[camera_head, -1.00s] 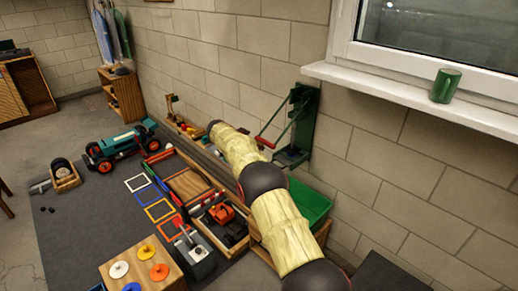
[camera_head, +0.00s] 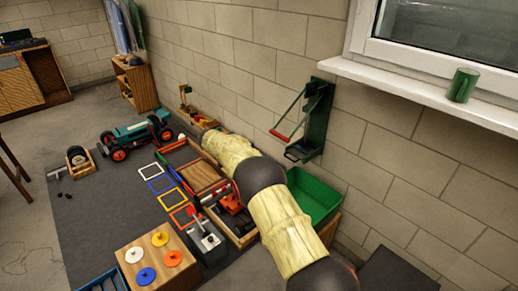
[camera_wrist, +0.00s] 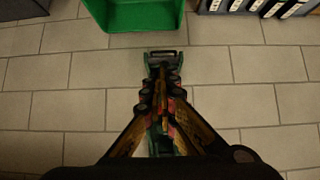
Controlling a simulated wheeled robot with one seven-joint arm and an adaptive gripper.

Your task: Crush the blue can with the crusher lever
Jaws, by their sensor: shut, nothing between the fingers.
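The green can crusher (camera_head: 316,125) is mounted on the block wall. Its lever, with a red handle (camera_head: 279,134), slants down to the left and sticks out from the wall. A blue can does not show in either view; whether one is in the crusher cannot be told. My gripper (camera_wrist: 160,72) is shut and empty in the wrist view. A green metal part (camera_wrist: 164,55), seemingly the crusher, shows behind its fingertips; contact cannot be told. In the head view my arm hides the gripper.
A green bin (camera_head: 312,198) is below the crusher; it seems to show in the wrist view too (camera_wrist: 120,15). A green can (camera_head: 462,85) stands on the windowsill (camera_head: 420,92). Toolboxes, a pegged wooden block (camera_head: 158,262) and a teal racecar (camera_head: 138,135) occupy the floor area at left.

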